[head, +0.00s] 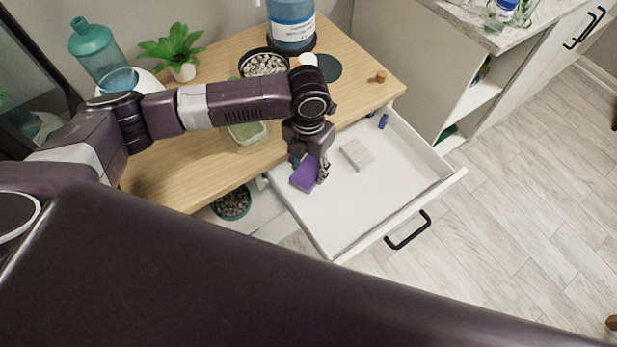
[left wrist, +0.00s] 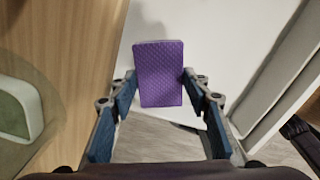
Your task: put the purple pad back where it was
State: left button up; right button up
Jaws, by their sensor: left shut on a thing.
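The purple pad (head: 304,176) is a small textured block. My left gripper (head: 311,165) is shut on it, and the pad hangs over the left part of the open white drawer (head: 385,190). I cannot tell whether it touches the drawer floor. In the left wrist view the pad (left wrist: 160,72) sits between the two blue-padded fingers of my left gripper (left wrist: 159,85), with its far end sticking out beyond them. My right gripper is not in view.
A pale speckled block (head: 357,154) and a small blue item (head: 383,121) lie in the drawer, whose front half is clear. The wooden top (head: 355,85) behind holds a pebble dish (head: 264,65), a green tub (head: 246,132) and a blue bottle (head: 291,22). A pebble pot (head: 232,204) stands below.

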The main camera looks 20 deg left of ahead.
aim_at(309, 179)
pick_arm(q)
jog(key=shift+f, duration=2.85)
jog(key=shift+f, duration=0.1)
jog(key=o, duration=0.7)
notch_tip(309, 179, up, 12)
jog(key=shift+r, duration=0.1)
